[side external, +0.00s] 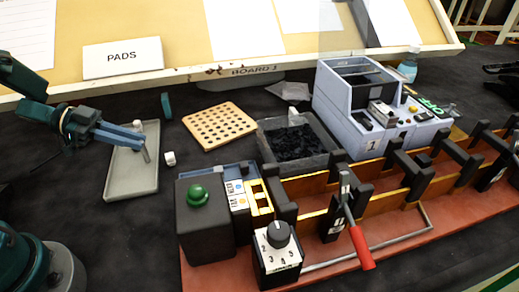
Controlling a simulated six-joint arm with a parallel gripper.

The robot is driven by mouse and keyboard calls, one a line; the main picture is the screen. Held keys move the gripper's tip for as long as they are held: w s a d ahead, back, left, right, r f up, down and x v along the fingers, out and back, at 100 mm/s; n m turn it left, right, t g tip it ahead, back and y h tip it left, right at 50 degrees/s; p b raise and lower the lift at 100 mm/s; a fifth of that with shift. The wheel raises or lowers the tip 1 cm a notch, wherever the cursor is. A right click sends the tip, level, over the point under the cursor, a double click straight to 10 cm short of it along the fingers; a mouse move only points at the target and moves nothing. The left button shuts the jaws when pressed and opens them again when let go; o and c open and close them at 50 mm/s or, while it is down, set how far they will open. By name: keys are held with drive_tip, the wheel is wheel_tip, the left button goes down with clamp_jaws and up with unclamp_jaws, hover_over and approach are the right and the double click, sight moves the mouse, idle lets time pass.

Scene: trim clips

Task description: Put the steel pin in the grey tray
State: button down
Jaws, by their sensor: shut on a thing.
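The steel pin (146,154) is a small grey metal rod, held slightly tilted at the tips of my gripper (142,143). My gripper reaches in from the left with blue-grey fingers and is shut on the pin. The grey tray (122,188) is a long, shallow tray at the left of the work surface. In the picture the pin and fingertips lie over the tray's upper part. The pin's lower end shows against the tray floor; I cannot tell whether it touches.
A small white block (169,158) sits just right of the tray. A wooden board with holes (219,126), a dark bin (290,128) and a black box with a green button (205,220) stand further right. The dark cloth below the tray is clear.

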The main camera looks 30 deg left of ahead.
drive_tip(key=shift+f, duration=0.1)
drive_tip(key=c, duration=0.9)
unclamp_jaws()
drive_tip(key=shift+o, duration=0.2)
